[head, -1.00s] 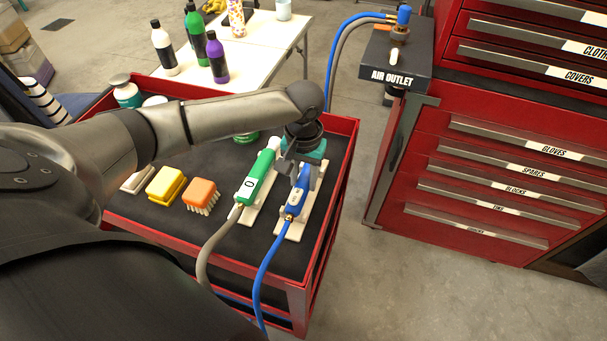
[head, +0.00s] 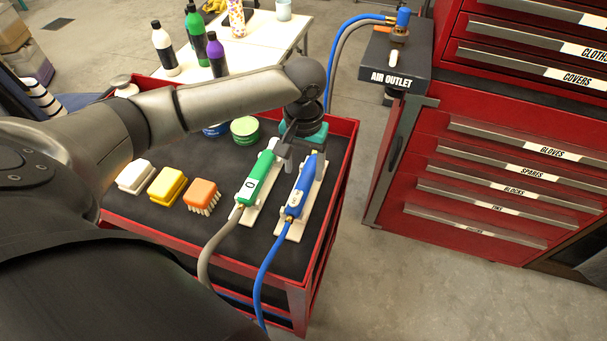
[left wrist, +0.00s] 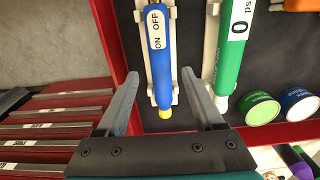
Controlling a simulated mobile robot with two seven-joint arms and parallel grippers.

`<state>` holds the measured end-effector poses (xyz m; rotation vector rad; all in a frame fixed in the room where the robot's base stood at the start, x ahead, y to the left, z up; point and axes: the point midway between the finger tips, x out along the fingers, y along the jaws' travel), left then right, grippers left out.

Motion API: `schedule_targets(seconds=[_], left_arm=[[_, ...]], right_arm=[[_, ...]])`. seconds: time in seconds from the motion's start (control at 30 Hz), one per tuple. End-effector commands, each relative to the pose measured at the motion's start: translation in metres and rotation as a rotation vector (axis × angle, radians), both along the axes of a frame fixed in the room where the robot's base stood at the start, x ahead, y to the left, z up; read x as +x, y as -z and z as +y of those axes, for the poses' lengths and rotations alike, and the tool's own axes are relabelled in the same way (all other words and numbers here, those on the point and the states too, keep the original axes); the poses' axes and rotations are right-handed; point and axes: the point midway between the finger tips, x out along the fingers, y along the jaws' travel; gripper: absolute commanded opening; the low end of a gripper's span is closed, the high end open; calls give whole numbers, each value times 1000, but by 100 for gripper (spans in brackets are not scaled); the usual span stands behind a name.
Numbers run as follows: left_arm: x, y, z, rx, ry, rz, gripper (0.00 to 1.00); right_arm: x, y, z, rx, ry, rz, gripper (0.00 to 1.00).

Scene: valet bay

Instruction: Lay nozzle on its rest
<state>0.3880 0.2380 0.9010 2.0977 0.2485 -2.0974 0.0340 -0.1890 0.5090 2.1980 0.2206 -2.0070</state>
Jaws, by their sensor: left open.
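The blue nozzle (head: 300,188) with its ON/OFF label lies lengthwise along its white rest (head: 293,232) on the cart. In the left wrist view, the blue nozzle (left wrist: 158,50) runs between the rest's pale sides, its yellow tip toward my gripper. My left gripper (head: 303,160) is open at the tip end of the nozzle. In the left wrist view, the fingers of my left gripper (left wrist: 160,75) stand on either side of the nozzle with gaps. A green nozzle (head: 258,180) lies on a similar rest just left. My right gripper is not in view.
A blue hose (head: 260,275) and a grey hose (head: 207,250) run off the cart's front. White, yellow (head: 166,186) and orange (head: 201,195) brushes sit left of the nozzles. A green tin (head: 245,130) stands behind. The red cart rim (head: 335,200) is close on the right.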

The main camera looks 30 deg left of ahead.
Motion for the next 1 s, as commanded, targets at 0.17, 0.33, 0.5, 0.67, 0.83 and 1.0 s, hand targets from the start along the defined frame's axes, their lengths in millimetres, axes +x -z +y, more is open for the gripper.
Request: schedule_targets(seconds=[0.17,0.33,0.5,0.67,0.83,1.0], left_arm=[[0,-45,0,-1,0,-2,69],[0,-71,0,0,0,0,69],[0,-82,0,1,-1,0,69],[0,-83,0,1,-1,1,69],[0,-82,0,0,0,1,69],[-7,-68,-18,-18,72,-9,69]], right_arm=[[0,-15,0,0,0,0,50],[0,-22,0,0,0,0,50],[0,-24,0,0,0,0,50],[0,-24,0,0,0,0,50],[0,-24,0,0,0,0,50],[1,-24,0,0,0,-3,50]])
